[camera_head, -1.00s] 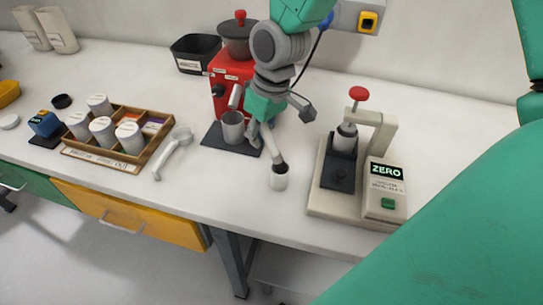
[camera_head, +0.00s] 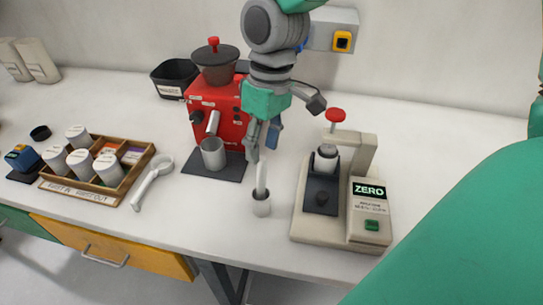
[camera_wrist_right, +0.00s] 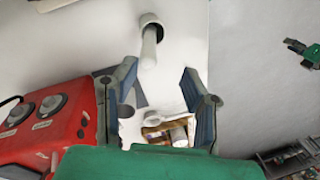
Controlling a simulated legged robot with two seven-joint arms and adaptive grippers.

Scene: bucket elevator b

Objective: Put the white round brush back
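The white round brush (camera_head: 261,178) stands nearly upright in a small white cup-like holder (camera_head: 261,208) near the front of the bench. Its lower end is hidden inside the holder. My right gripper (camera_head: 264,143) is above and behind the brush, with its fingers apart. In the right wrist view, the open right gripper (camera_wrist_right: 158,72) has nothing held between its fingers. There the brush handle (camera_wrist_right: 149,48) points from the holder (camera_wrist_right: 150,20) toward the fingertips. Whether a finger touches the handle is hard to tell.
A red grinder (camera_head: 222,115) with a metal cup (camera_head: 213,153) stands close behind and left of my right gripper. A beige scale device (camera_head: 318,228) stands right of the holder. A white scoop-like tool (camera_head: 150,182) and a wooden tray (camera_head: 124,183) lie left.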

